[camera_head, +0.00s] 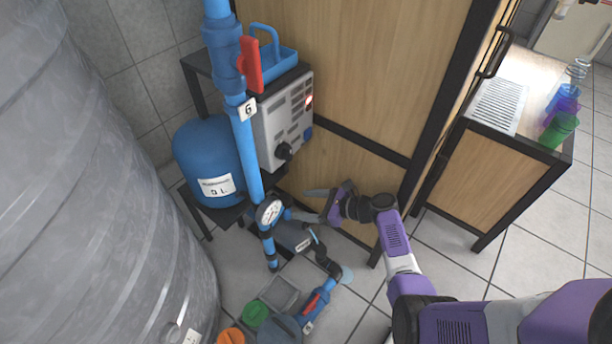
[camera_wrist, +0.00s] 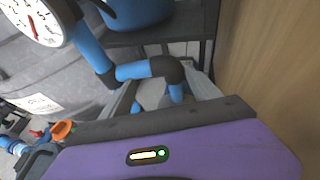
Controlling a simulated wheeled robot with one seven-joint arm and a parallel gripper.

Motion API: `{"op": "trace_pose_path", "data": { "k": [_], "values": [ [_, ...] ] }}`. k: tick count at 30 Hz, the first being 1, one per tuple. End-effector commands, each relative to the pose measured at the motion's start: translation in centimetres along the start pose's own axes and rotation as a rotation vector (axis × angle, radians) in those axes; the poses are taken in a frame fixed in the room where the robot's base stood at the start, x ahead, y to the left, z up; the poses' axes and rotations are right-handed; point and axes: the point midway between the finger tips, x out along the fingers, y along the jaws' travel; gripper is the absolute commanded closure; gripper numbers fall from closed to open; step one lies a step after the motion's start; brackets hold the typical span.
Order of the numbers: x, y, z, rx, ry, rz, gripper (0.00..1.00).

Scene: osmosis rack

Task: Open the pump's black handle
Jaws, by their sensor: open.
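A grey control box (camera_head: 284,118) stands on the black rack and carries a round black knob (camera_head: 284,151) low on its front. I cannot tell for sure whether this knob is the pump's black handle. A dark pump-like body (camera_head: 294,237) sits lower down among blue pipes, partly hidden. My gripper (camera_head: 313,204) is open and empty, below the knob and beside the gauge. In the wrist view my gripper (camera_wrist: 165,92) has its fingers spread, with a blue pipe and dark elbow (camera_wrist: 150,70) beyond them.
A pressure gauge (camera_head: 269,211) and a blue pipe with a red lever (camera_head: 250,65) stand left of my gripper. A blue tank (camera_head: 208,160) sits behind. A wooden panel (camera_head: 345,90) stands close on the right. A large grey tank (camera_head: 90,190) fills the left.

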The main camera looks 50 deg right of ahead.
Motion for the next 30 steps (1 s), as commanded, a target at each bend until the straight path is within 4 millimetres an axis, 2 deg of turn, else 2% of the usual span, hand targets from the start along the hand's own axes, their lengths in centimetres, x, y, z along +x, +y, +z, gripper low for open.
{"op": "trace_pose_path", "data": {
  "k": [1, 3, 12, 18, 27, 28, 30],
  "values": [
    [-0.7, 0.0, 1.8, -0.003, 0.0, 0.0, 0.29],
    [-1.3, 0.0, 3.2, -0.003, -0.001, 0.0, 0.29],
    [-3.4, 0.0, 8.2, -0.002, -0.001, -0.001, 0.29],
    [-4.0, 0.0, 9.6, 0.0, 0.0, 0.0, 0.29],
    [-4.0, 0.0, 9.7, 0.001, -0.001, 0.0, 0.29],
    [-4.0, 0.0, 9.7, 0.0, -0.001, 0.0, 0.31],
    [-3.9, 0.1, 9.6, -0.001, 0.004, 0.003, 0.45]
  ]
}}
